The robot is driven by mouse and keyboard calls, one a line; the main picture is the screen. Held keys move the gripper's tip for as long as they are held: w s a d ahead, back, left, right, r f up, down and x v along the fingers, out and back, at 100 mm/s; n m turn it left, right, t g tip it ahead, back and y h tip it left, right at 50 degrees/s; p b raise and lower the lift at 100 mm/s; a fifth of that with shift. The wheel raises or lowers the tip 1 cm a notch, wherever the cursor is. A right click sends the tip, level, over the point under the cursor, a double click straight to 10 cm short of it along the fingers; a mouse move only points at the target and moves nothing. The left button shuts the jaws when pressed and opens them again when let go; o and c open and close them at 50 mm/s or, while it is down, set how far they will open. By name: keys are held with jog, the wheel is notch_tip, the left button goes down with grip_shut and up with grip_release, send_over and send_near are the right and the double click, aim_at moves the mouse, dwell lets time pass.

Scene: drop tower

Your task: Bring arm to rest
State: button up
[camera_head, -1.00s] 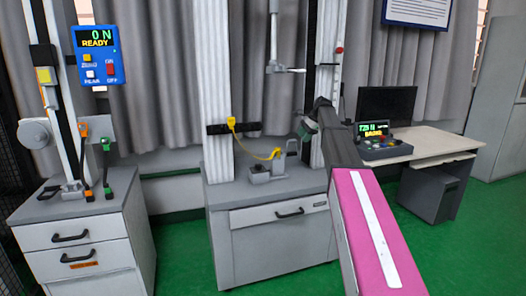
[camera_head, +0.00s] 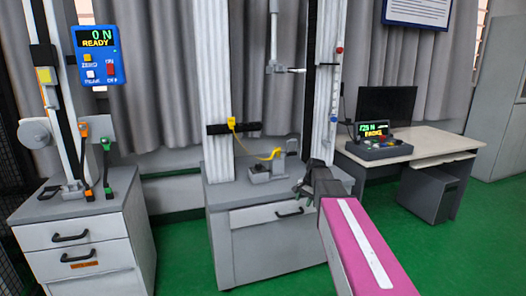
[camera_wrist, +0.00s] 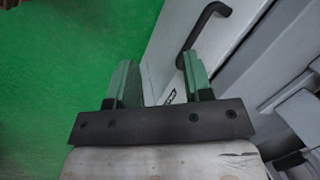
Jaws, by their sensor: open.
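My arm reaches in from the lower right of the head view, with its pink link nearest the camera. My gripper (camera_head: 303,189) is at its far end, small and dark, in front of the right edge of the drop tower's grey cabinet (camera_head: 240,250). In the wrist view, the two green fingers of my gripper (camera_wrist: 161,78) stand apart with nothing between them. Beyond them are a white drawer front with a dark handle (camera_wrist: 203,22) and the green floor (camera_wrist: 60,70).
A blue force display (camera_head: 97,55) hangs at left above a drawer unit (camera_head: 75,240). A desk (camera_head: 425,140) with a control box (camera_head: 378,148) stands at right. Green floor lies open between.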

jog(key=s+f+n+h, duration=0.1)
jog(key=s+f+n, duration=0.2)
jog(key=s+f, duration=0.3)
jog(key=s+f+n+h, duration=0.1)
jog(key=s+f+n, duration=0.3)
jog(key=s, duration=1.3)
notch_tip(320, 180, down, 2)
jog(key=shift+s+d+f+g+h, duration=0.15)
jog(key=shift+s+f+g+h, duration=0.05)
jog(key=shift+g+h, duration=0.1)
